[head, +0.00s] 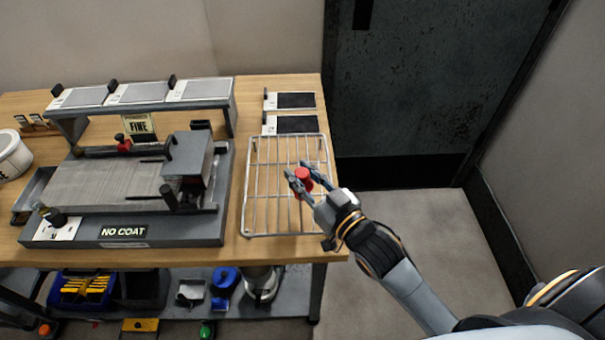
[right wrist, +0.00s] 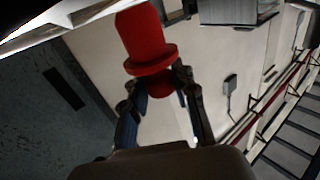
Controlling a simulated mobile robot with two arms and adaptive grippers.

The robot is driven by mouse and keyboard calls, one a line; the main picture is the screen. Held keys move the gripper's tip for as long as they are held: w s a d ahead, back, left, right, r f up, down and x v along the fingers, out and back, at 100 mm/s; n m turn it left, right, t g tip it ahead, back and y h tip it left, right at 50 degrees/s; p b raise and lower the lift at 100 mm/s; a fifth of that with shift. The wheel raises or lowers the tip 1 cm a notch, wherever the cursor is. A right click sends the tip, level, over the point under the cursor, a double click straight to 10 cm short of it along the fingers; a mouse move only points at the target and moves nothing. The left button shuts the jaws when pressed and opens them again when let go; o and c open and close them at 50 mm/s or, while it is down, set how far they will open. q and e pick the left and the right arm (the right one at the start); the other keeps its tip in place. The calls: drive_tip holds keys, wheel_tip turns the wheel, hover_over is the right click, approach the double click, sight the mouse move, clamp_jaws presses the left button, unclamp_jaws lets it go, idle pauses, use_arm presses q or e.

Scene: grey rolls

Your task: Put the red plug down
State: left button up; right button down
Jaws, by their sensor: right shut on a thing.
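The red plug (head: 303,180) is between the fingers of my right gripper (head: 304,177), over the wire rack (head: 247,190) at the right end of the wooden bench. In the right wrist view the red plug (right wrist: 146,42) has a flange, and the fingers of the right gripper (right wrist: 160,92) are closed on its narrower part below the flange. I cannot tell whether the plug touches the rack. My left gripper is not in view.
A machine with a "NO COAT" plate (head: 124,231) stands left of the rack. Two dark panels (head: 296,101) lie behind the rack. A lower shelf (head: 290,295) holds blue bins and small items. The bench's right edge is close to the rack.

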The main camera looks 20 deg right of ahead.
drive_tip(key=shift+f, duration=0.15)
drive_tip(key=c, duration=1.1)
unclamp_jaws()
drive_tip(key=shift+o, duration=0.2)
